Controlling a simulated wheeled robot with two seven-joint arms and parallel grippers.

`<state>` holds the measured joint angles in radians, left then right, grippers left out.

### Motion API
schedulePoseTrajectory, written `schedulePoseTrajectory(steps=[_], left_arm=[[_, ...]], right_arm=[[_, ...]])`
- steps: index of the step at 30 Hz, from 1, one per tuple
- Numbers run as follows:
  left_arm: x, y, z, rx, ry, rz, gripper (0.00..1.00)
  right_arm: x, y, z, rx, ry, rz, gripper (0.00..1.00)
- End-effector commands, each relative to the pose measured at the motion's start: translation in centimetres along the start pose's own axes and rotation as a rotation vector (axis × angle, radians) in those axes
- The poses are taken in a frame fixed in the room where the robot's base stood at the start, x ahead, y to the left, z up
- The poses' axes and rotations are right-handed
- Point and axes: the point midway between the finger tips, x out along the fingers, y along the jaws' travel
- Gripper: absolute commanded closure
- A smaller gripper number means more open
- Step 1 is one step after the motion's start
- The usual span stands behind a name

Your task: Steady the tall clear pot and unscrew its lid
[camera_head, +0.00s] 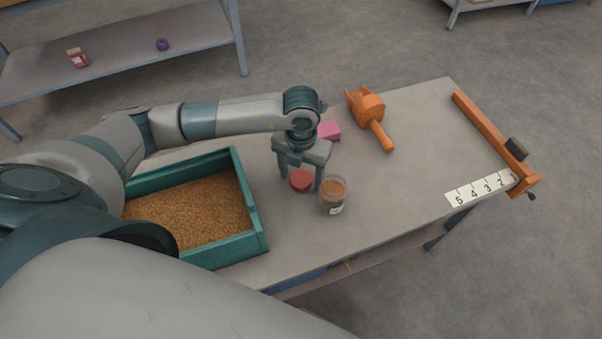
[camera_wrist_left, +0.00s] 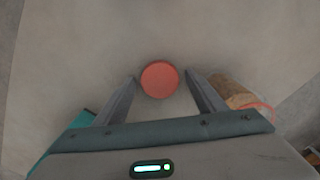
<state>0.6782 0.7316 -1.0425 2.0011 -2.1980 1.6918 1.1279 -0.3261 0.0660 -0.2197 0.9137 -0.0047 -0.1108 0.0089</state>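A clear pot (camera_head: 333,196) with brown contents and a reddish rim stands upright on the table; in the left wrist view it shows partly at the right (camera_wrist_left: 238,96), behind a finger. A round red lid-like piece (camera_head: 302,181) is just left of the pot, apart from it. In the left wrist view this red piece (camera_wrist_left: 160,79) lies between my fingertips. My left gripper (camera_head: 299,182) points down over it, open, with a small gap on each side. I cannot tell whether anything is under the red piece. My right gripper is not in view.
A teal tray of brown grain (camera_head: 258,229) stands left of the gripper. A pink block (camera_head: 329,130) lies behind it. A number strip (camera_head: 481,188) and orange bar (camera_head: 485,127) are at the right. The table's middle right is clear.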

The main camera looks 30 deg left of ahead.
Motion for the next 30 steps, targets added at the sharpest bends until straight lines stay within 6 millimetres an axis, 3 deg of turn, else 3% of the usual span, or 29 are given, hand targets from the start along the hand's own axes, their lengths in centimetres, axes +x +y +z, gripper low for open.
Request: schedulePoseTrajectory(steps=[11, 15, 30], left_arm=[[-0.5, 0.0, 0.0, 0.0, -0.001, 0.0, 0.36], [-2.1, -0.1, 0.1, 0.001, -0.004, -0.002, 0.36], [-10.6, 0.0, 0.1, 0.001, -0.003, -0.001, 0.36]], right_arm=[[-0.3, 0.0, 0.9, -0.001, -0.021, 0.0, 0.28], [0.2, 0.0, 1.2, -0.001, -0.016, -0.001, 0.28], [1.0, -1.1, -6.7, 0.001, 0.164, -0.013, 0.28]])
